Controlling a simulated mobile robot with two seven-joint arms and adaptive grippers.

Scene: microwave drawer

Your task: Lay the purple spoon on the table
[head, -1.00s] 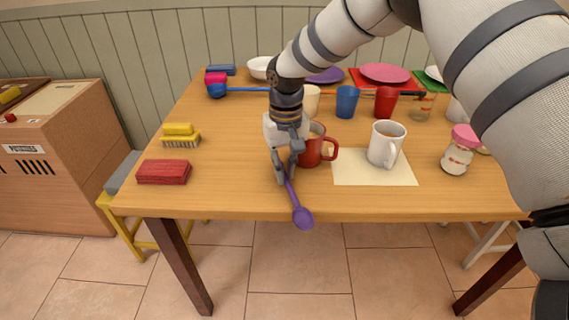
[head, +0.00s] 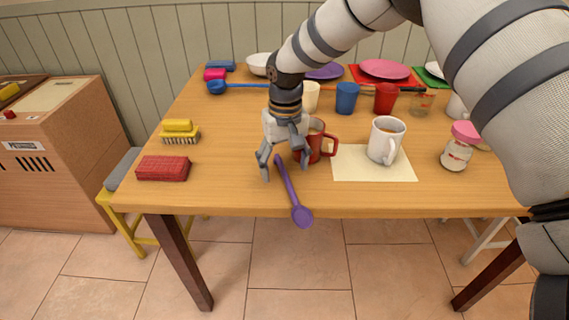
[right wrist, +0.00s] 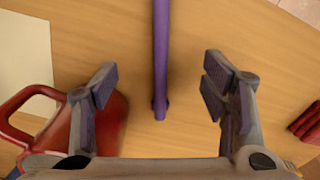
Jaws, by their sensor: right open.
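The purple spoon (head: 288,187) lies at the front edge of the wooden table (head: 230,190), its handle on the tabletop and its bowl at or over the edge. In the right wrist view the spoon's handle (right wrist: 160,60) runs between the fingers, touching neither. My right gripper (head: 285,170) is open just above the handle end, with nothing held. It also shows open in the right wrist view (right wrist: 160,98). My left gripper is not in view.
A red mug (head: 316,145) stands close beside the right gripper. A white mug (head: 386,140) stands on a cream mat (head: 350,170) to the right. A red block (head: 163,168) and yellow brush (head: 180,131) lie left. Cups and plates fill the back.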

